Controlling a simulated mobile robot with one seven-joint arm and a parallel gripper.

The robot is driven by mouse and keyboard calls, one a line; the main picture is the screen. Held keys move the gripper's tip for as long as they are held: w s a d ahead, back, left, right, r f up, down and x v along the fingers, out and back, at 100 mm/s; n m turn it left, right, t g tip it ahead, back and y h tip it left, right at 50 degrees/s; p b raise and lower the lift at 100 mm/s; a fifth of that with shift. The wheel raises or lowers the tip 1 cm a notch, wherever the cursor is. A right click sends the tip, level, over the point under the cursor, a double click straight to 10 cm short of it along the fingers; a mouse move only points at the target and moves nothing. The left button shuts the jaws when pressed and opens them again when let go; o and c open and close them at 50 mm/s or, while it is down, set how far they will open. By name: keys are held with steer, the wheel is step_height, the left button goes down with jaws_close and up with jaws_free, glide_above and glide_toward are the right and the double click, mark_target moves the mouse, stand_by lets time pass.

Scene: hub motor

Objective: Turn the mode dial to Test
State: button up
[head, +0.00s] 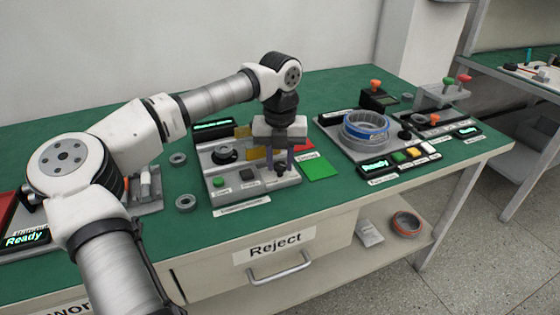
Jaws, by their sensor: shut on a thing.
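My arm reaches over the grey control station (250,186) in the middle of the green bench. My gripper (280,164) points down at the right front part of this station, its two dark fingers on either side of a small black knob (281,174). The knob appears to be the mode dial, and my gripper is shut on it. The fingers hide part of the dial, and its pointer and any Test label are too small to read.
A green square (320,167) lies to the right. A coil fixture (366,130) with a Ready display stands further right. Loose rings (186,202) lie left of the station.

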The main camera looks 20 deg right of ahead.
mark_target(280, 165)
stand_by(0.4)
steer(key=o, duration=1)
steer(key=shift+c, duration=0.2)
step_height(280, 165, up, 14)
steer(key=shift+s+f, duration=0.1)
steer(key=shift+f, duration=0.05)
